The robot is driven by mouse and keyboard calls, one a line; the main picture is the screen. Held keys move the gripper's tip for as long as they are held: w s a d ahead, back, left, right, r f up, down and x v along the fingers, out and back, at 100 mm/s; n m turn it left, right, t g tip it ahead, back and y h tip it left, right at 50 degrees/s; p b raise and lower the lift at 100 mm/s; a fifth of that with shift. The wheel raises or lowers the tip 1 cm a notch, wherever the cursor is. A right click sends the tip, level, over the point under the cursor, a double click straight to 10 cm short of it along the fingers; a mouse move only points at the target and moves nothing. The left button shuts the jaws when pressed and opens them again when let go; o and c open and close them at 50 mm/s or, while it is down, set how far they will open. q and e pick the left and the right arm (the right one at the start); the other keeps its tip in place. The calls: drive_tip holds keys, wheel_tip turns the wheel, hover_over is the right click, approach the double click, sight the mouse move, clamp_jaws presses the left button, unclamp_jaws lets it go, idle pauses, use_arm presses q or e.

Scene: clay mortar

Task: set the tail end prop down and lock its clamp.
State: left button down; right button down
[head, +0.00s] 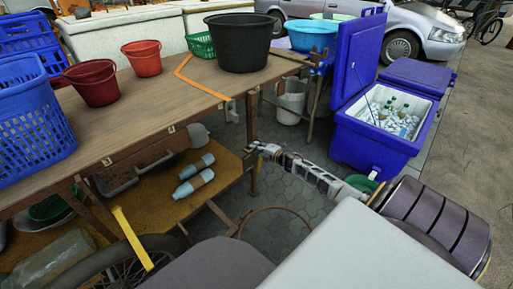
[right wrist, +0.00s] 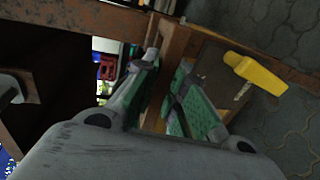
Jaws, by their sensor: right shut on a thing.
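My right gripper (head: 258,149) reaches in from the right to a slim brown post, which I take as the tail end prop (head: 252,117), under the near right corner of the wooden cart. In the right wrist view my right gripper (right wrist: 168,98) has its green-padded fingers close around a brown wooden bar (right wrist: 178,42), which looks like the same prop. A yellow lever (right wrist: 256,73) beside a dark plate stands right of the fingers; it may be the clamp's handle. Its lock state I cannot tell. The prop's foot is hard to make out. My left gripper is not in view.
The cart top (head: 150,92) carries red buckets, blue crates and a black tub (head: 238,42). A lower shelf holds two bottles (head: 194,176). A blue cooler (head: 375,138) stands right, a white bucket (head: 291,100) behind. Paving between the cart and cooler is fairly clear.

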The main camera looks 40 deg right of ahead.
drive_tip(key=shift+f, duration=0.1)
drive_tip(key=c, duration=1.5)
unclamp_jaws()
drive_tip(key=shift+o, duration=0.2)
drive_tip(key=shift+s, duration=0.25)
drive_tip(key=v, duration=1.1)
drive_tip(key=shift+s, duration=0.3)
